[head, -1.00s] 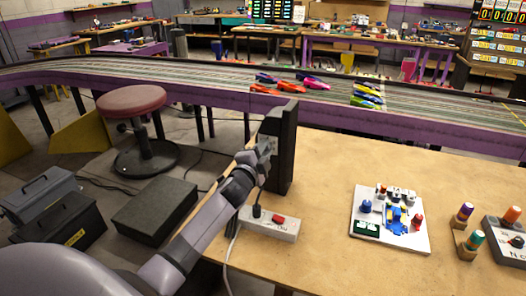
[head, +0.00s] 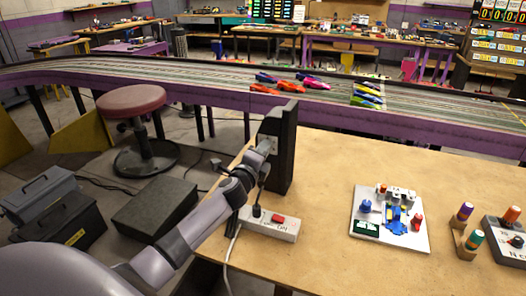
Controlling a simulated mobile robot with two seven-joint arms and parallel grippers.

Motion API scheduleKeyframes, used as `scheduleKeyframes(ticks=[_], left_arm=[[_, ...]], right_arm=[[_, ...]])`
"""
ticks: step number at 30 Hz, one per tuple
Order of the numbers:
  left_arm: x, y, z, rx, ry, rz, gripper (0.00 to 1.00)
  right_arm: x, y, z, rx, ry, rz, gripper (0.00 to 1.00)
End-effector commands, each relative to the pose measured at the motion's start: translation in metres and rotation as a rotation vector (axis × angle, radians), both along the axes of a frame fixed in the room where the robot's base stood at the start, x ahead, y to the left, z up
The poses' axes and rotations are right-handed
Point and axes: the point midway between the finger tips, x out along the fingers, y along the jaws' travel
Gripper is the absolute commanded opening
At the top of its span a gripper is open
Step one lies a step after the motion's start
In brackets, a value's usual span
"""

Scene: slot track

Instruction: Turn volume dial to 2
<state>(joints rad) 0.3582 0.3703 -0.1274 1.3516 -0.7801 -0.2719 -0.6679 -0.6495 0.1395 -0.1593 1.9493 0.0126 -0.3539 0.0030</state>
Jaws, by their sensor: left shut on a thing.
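A tall black box (head: 285,150) stands upright on the left edge of the wooden table, seen mostly from its side and back. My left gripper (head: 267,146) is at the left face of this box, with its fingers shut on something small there. The fingertips and the thing between them are too small and too covered to make out. No volume dial or number marks can be seen, as that face is turned away from the view. My right gripper is not in view.
A power strip (head: 270,224) with a red switch lies just below my left wrist. A white board with small car parts (head: 405,241) and several coloured-handled tools stand to the right. The table's middle is clear. A red-topped stool (head: 131,101) stands left.

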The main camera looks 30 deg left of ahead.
Motion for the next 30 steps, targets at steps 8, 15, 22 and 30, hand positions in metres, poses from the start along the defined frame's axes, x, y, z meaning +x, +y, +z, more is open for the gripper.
scheduleKeyframes(ticks=[8, 15, 22, 30], left_arm=[[0.0, 0.0, 0.0, 0.008, 0.002, 0.001, 0.0], [0.0, 0.0, 0.0, 0.007, 0.002, 0.001, 0.5], [0.0, 0.0, 0.0, 0.006, 0.001, 0.0, 0.5], [-0.013, -0.002, 0.0, 0.007, 0.002, 0.0, 0.5]], right_arm=[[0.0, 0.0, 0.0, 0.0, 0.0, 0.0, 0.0], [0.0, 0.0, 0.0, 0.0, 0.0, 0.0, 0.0], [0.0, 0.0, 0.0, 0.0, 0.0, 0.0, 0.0], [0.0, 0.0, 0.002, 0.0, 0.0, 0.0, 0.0]])
